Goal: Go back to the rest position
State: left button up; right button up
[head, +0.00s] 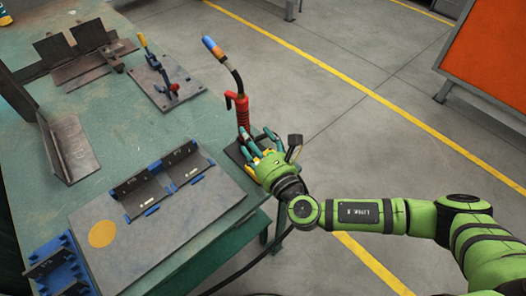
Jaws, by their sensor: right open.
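My right gripper (256,146) comes in from the right on a green arm and is open at the table's right edge. Its teal and yellow fingers are just beside the lower end of a welding torch (240,108). The torch stands upright, with a red handle, dark bent neck and blue-orange tip. I cannot tell whether the fingers touch the torch or its dark base. The gripper partly hides that base. My left gripper is not in view.
The green table (125,125) carries a grey plate (185,218) with blue fixtures and dark angle pieces. A clamp on a small plate (165,88) and several steel angles (68,148) lie farther back. An orange panel (490,50) stands at right. The floor between is clear.

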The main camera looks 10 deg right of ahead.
jog(key=s+d+f+n+g+h, duration=0.2)
jog(key=s+d+f+n+g, duration=0.3)
jog(key=s+n, duration=0.5)
jog(key=s+d+f+n+g+h, duration=0.35)
jog(key=s+d+n, duration=0.3)
jog(key=n, duration=0.55)
jog(key=s+d+f+n+g+h, duration=0.2)
jog(key=s+d+f+n+g, duration=0.25)
jog(key=s+n, duration=0.55)
notch_tip(320, 180, down, 24)
jog(key=s+r+n+g, duration=0.1)
jog(key=s, duration=0.1)
jog(key=s+d+f+g, duration=0.1)
jog(key=s+d+f, duration=0.2)
jog(key=s+f, duration=1)
jog(key=shift+s+d+f+n, duration=0.3)
jog(key=shift+s+f, duration=0.05)
jog(key=shift+s, duration=0.7)
